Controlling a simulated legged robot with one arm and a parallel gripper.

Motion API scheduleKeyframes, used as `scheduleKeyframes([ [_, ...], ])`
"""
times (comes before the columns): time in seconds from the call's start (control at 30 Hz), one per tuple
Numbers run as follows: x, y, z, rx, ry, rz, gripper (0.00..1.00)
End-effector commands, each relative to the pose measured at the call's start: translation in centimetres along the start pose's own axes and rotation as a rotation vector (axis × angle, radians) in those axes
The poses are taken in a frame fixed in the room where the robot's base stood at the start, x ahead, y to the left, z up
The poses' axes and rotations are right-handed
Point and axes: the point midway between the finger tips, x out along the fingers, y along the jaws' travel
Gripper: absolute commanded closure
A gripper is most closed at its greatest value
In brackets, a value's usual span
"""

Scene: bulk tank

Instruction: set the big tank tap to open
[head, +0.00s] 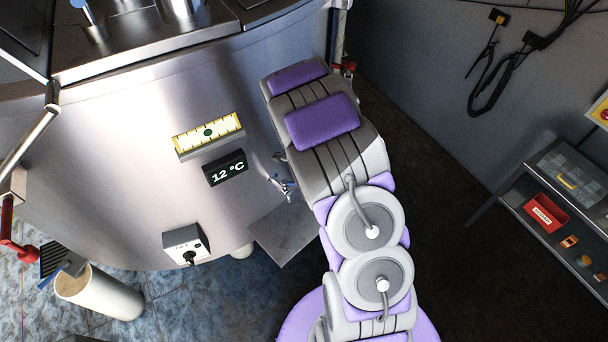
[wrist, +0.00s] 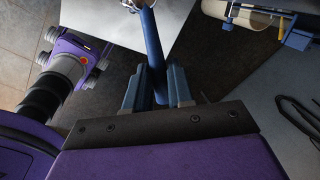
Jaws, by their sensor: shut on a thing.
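The big steel tank (head: 120,150) fills the left of the head view. A small metal tap (head: 284,184) with bluish parts sits low on its front, just left of my arm. In the wrist view my gripper (wrist: 157,88) is shut on a blue tap handle (wrist: 150,40). The handle runs up from between the fingers towards a metal piece at the top edge. In the head view my arm hides the gripper, and I cannot tell the tap's setting.
A gauge (head: 208,135), a 12 °C display (head: 226,168) and a switch box (head: 186,245) are on the tank front. A shelf (head: 550,205) with a red bin (head: 546,212) stands right. Dark floor lies between.

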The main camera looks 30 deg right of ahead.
Motion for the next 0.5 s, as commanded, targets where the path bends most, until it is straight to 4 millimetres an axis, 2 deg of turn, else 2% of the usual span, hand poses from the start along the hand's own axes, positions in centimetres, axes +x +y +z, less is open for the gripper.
scheduleKeyframes([
  [0.5,-0.10,0.58,-0.01,0.072,0.016,-0.002,1.00],
])
